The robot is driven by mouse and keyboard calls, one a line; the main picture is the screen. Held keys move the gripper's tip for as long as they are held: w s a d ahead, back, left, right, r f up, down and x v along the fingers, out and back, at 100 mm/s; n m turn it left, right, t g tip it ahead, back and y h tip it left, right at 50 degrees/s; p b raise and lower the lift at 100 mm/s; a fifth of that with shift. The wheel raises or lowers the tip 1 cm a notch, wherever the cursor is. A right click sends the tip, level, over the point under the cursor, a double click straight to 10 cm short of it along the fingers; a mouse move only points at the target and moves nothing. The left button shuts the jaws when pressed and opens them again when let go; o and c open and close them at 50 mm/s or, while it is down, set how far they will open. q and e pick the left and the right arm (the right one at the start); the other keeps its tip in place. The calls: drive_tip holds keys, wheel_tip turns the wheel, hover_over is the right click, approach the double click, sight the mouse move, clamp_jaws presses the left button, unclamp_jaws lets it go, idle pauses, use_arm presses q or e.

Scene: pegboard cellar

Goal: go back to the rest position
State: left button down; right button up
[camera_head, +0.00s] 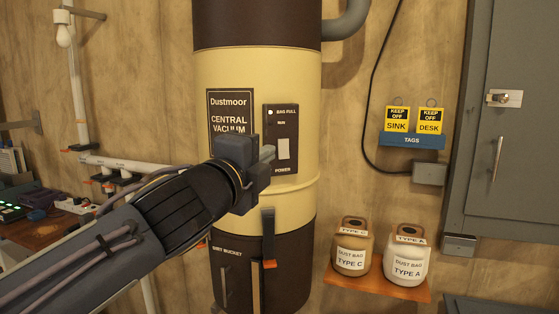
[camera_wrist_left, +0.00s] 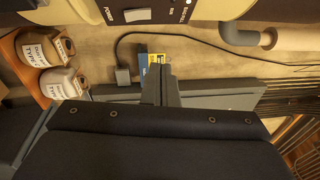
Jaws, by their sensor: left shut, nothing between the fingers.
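My left gripper (camera_head: 264,155) is shut and empty in the head view, at the end of my arm that comes in from the lower left. Part of the "Central Vacuum" label (camera_head: 229,108) is hidden behind the gripper. My right gripper is not in view.
Two dust bags, type C (camera_head: 351,250) and type A (camera_head: 406,258), stand on an orange shelf (camera_head: 376,286) at the right. A blue tag rack (camera_head: 412,141) hangs above them. A grey cabinet (camera_head: 520,130) is at the far right. A cluttered bench (camera_head: 35,235) is at the left.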

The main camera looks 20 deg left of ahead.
use_arm(q)
drive_tip(key=s+a+f+n+g+y, duration=0.1)
drive_tip(key=s+a+f+n+g, duration=0.2)
drive_tip(key=f, duration=0.5)
drive_tip(key=s+a+f+n+g+y, duration=0.1)
drive_tip(key=s+a+f+n+g, duration=0.1)
drive_tip(key=s+f+n, duration=0.35)
drive_tip(key=s+a+f+n+g+y, duration=0.1)
drive_tip(key=s+a+f+n+g, duration=0.3)
drive_tip(key=f, duration=0.6)
drive_tip(key=s+d+f+n+g+h, duration=0.2)
drive_tip(key=s+f+n, duration=0.3)
drive_tip(key=f, duration=0.3)
drive_tip(key=s+d+f+n+g+h, duration=0.2)
drive_tip(key=s+d+f+n, duration=0.2)
drive_tip(key=s+d+f, duration=0.1)
wheel_tip(320, 180, down, 3)
drive_tip(key=shift+s+d+r+n, duration=0.15)
drive_tip(key=shift+s+d+n, duration=0.2)
drive_tip(key=shift+s, duration=0.45)
